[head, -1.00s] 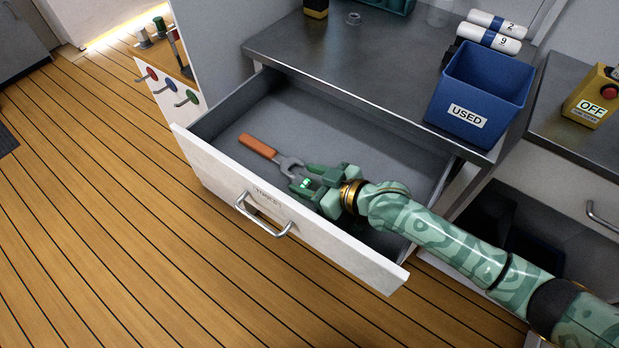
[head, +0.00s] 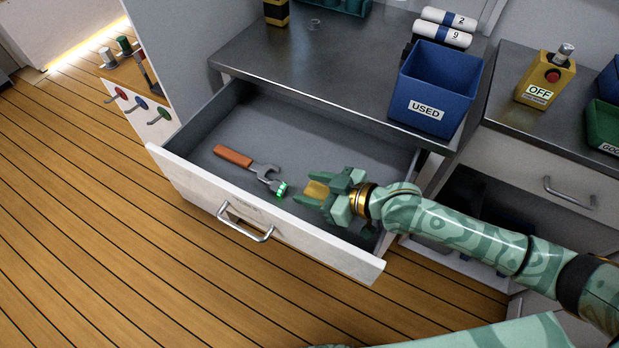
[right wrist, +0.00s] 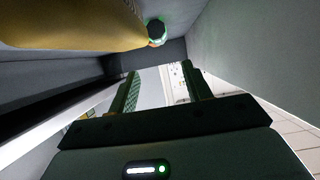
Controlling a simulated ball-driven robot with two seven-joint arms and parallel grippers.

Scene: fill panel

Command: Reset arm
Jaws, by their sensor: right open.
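My right gripper (head: 315,190) is inside the open drawer (head: 215,187), toward its right part. It is open, and both fingers also show in the right wrist view (right wrist: 158,82). A yellowish patch shows between its fingers in the head view; I cannot tell what it is. My left gripper is not in view.
The drawer's front panel and handle (head: 246,228) stand out over the plank floor. A blue USED bin (head: 435,90) is on the metal counter (head: 330,70) above. A yellow OFF switch box (head: 543,82) is on the right counter. Hooks hang at the far left.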

